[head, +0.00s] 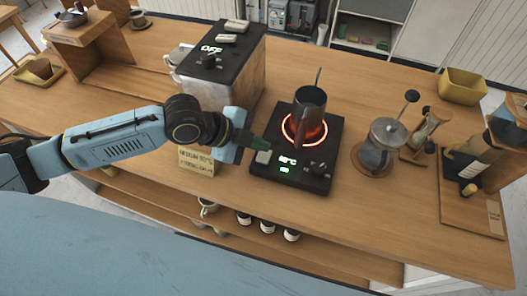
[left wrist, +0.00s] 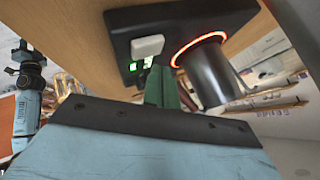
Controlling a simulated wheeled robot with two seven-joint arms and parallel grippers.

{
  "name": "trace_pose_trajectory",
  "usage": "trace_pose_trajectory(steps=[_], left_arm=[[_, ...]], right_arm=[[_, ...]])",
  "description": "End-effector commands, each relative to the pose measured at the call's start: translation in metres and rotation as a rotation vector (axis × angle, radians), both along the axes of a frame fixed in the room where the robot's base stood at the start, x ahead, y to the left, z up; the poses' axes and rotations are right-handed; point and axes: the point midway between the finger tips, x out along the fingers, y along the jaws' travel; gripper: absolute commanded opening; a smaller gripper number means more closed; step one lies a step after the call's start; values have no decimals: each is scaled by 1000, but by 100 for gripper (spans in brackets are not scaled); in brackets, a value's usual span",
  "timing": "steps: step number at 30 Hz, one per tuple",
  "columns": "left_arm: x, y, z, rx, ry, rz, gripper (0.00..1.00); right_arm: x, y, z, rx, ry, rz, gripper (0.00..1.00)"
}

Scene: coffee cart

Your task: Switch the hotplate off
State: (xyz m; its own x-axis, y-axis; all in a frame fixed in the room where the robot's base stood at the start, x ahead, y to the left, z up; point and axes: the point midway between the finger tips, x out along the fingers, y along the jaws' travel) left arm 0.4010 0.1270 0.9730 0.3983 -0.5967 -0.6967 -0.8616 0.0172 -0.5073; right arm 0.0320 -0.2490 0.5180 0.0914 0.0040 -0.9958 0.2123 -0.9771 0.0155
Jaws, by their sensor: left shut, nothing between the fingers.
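The black hotplate (head: 305,176) stands on the wooden counter, its ring glowing orange-red around the base of a dark metal pot (head: 309,112). Its front panel shows a lit green readout and a lighter rocker-like switch (head: 263,157) at the left, which also shows in the left wrist view (left wrist: 147,46). A dark knob sits at the panel's right. My left gripper (head: 258,143) is shut and empty, its green fingertips close to the switch. Whether they touch it I cannot tell. In the left wrist view the fingers (left wrist: 162,85) point toward the hotplate. My right gripper is not in view.
A machine reading OFF (head: 225,65) stands behind my left gripper. A glass press (head: 380,143), an hourglass (head: 427,132) and a bottle (head: 490,154) stand to the right. Several cups sit on a lower shelf.

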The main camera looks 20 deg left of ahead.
Motion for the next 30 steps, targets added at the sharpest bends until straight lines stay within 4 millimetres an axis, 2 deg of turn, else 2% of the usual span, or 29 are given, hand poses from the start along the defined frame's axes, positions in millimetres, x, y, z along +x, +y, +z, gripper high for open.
trace_pose_trajectory(steps=[30], left_arm=[[0, 0, -10, 0, 0, 0, 0]], right_arm=[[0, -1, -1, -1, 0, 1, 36]])
